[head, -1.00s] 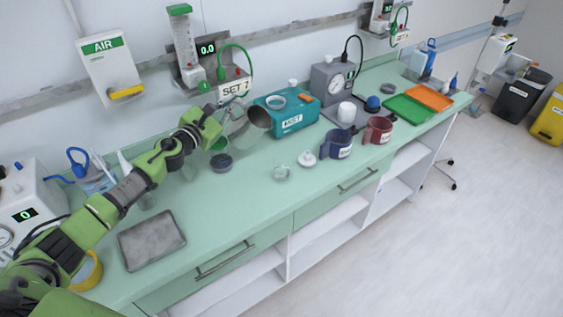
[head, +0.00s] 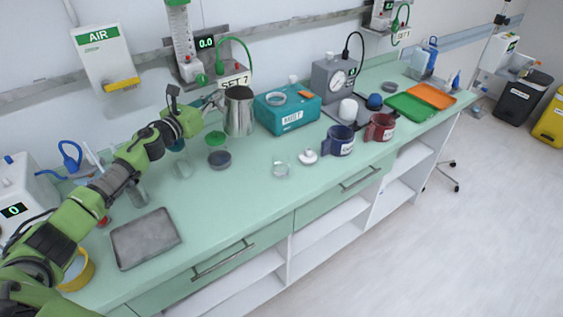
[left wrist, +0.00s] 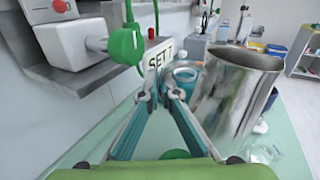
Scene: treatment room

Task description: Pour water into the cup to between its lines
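A shiny metal pitcher (head: 238,112) stands nearly upright beside my left gripper (head: 205,108), at the back of the green counter. In the left wrist view the pitcher (left wrist: 235,95) is large at the right, beside the two fingers (left wrist: 160,95). The fingers are close together at its handle side; the grip on the handle itself is mostly hidden. A small clear cup (head: 281,170) stands on the counter, right of and nearer than the pitcher. Its lines and water level are too small to tell. My right gripper is out of view.
A teal box (head: 287,115) stands right of the pitcher. A grey tray (head: 145,239) lies at the left. The counter's front middle is clear.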

